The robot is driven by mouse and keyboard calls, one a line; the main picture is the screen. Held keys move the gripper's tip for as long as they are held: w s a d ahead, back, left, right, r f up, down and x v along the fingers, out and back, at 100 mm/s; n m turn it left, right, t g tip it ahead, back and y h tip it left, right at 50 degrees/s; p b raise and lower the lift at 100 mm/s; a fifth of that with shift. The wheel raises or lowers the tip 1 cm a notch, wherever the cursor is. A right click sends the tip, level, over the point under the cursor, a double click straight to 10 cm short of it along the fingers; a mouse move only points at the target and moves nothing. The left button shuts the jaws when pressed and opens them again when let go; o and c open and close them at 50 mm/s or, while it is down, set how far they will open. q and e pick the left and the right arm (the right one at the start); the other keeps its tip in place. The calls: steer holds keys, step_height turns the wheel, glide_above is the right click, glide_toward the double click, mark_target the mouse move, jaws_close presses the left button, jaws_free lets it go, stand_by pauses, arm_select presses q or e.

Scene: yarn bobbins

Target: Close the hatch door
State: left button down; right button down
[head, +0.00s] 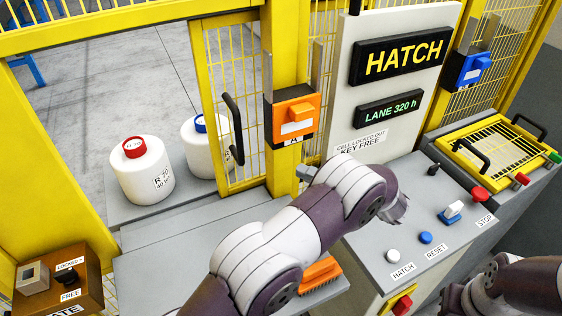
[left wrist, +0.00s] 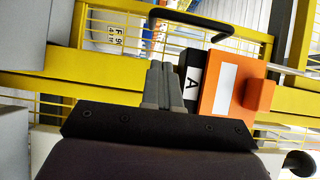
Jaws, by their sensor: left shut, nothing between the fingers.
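The hatch door (head: 213,95) is a yellow-framed mesh panel with a black upright handle (head: 232,128). It stands left of the yellow post, and the opening to its left is uncovered. My left gripper (head: 306,173) is shut and empty, right of the post and below the orange lock box, apart from the handle. In the left wrist view its fingers (left wrist: 163,87) are together, beside the orange box marked A (left wrist: 228,98), with the door handle (left wrist: 190,20) beyond them. The left arm hides part of the counter. My right gripper is out of view.
White bobbins with a red cap (head: 142,172) and a blue cap (head: 198,148) stand in the opening. The orange lock box (head: 293,117) sticks out from the post. A button panel (head: 392,278) and a HATCH sign (head: 402,55) are to the right. My right arm is at lower right.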

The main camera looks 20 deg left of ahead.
arm_select(q)
steer(key=s+a+p, duration=0.1)
steer(key=a+p, duration=0.4)
steer(key=a, duration=0.7)
steer(key=shift+a+p, duration=0.3)
steer(key=shift+f, duration=0.1)
